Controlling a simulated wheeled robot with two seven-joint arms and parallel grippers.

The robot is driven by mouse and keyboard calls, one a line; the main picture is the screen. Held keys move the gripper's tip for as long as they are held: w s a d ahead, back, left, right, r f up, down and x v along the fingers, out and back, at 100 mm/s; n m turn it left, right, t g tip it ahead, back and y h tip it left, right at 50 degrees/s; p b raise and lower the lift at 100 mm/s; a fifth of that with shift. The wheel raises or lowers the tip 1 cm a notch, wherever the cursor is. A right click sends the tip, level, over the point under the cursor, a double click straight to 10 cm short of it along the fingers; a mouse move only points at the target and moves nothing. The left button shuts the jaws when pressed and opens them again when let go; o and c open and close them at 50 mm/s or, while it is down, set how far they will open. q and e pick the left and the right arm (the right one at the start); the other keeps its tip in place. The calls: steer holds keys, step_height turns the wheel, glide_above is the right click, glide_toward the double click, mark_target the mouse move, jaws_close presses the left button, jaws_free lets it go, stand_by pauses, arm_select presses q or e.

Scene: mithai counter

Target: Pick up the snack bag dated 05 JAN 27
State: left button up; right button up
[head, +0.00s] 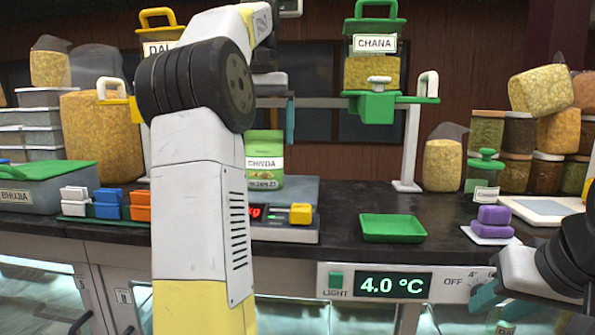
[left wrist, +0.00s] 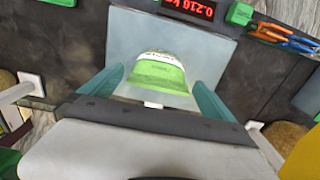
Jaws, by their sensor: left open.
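A green and white snack bag (head: 264,150) labelled CHIWDA stands on the scale (head: 306,196) in the head view, partly behind my left arm. My left gripper (left wrist: 158,80) is open above the bag, one finger to each side, with nothing held. In the head view most of that gripper is hidden; one teal finger shows above and right of the bag. My right gripper (head: 500,304) is low at the right, its teal fingertips apart and empty.
A green tray (head: 393,228) lies right of the scale. Purple blocks (head: 494,215) lie farther right. White, blue and orange blocks (head: 107,205) lie left. A green stand with a CHANA container (head: 372,72) rises behind. Dark counter around the tray is clear.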

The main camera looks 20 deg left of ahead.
mark_target(264, 160)
arm_select(q)
steer(key=shift+s+f, duration=0.1)
steer(key=shift+f, duration=3.35)
steer(key=c, duration=1.5)
steer(key=shift+r, duration=0.15)
